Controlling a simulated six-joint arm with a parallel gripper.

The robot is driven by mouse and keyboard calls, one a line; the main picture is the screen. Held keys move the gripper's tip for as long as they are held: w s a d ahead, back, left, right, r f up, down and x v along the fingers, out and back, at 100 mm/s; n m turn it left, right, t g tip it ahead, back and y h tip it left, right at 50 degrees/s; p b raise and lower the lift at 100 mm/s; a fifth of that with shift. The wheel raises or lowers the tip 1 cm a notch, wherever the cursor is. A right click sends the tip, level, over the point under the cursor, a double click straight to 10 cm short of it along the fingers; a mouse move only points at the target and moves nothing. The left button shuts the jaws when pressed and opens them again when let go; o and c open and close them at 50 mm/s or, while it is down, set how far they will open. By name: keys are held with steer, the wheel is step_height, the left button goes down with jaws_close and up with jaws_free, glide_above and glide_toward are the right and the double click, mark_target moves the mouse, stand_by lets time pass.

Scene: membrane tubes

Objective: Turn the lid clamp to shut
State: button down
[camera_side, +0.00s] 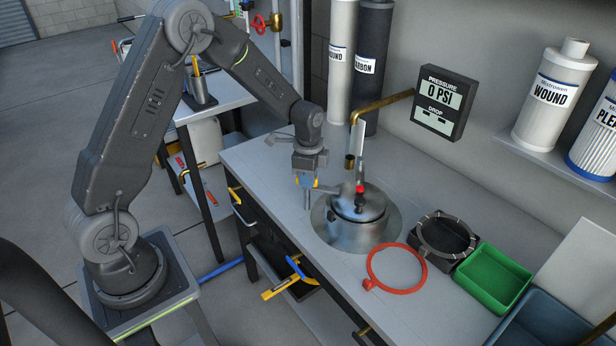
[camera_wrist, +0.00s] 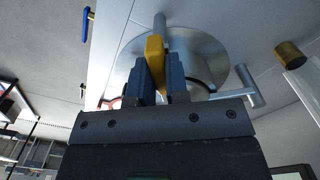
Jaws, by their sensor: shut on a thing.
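The round steel housing (camera_side: 352,234) is set in a metal disc in the bench, with its lid (camera_side: 372,203) on top. A black and red knob (camera_side: 360,189) stands on the lid. My gripper (camera_side: 306,186) is at the left edge of the housing. In the wrist view my gripper (camera_wrist: 158,80) is shut on the yellow clamp handle (camera_wrist: 155,52), which sits between its two dark blue fingers. In the side view a short grey lever runs from the fingers toward the lid. The fingers hide part of the handle and lid in the wrist view.
A red ring (camera_side: 372,262) and a black ring-shaped part (camera_side: 446,234) lie right of the housing. A green tray (camera_side: 517,270) is beyond them. A brass pipe (camera_side: 386,106) reaches over behind the lid. The wall display (camera_side: 440,100) reads 0 PSI. The bench left of my gripper is clear.

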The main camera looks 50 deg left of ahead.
stand_by(0.3)
steer(key=c, duration=1.1)
jaws_free()
steer(key=shift+r, duration=0.15)
steer(key=shift+r, duration=6.8)
steer(key=s+d+r+n+t, duration=0.35)
steer(key=s+d+r, duration=0.25)
steer(key=s+r, duration=0.35)
steer(key=s+d+n, duration=0.1)
steer(key=s+n, duration=0.1)
steer(key=s, duration=0.2)
steer(key=s+d+n+t, duration=0.1)
steer(key=s+n, duration=0.1)
steer(key=s, duration=0.3)
steer(key=s+d+n+t, duration=0.1)
steer(key=s+d+n, duration=0.1)
steer(key=s, duration=0.3)
steer(key=shift+d+f+n, duration=0.1)
steer(key=shift+f+n, duration=0.1)
steer(key=shift+n, duration=0.25)
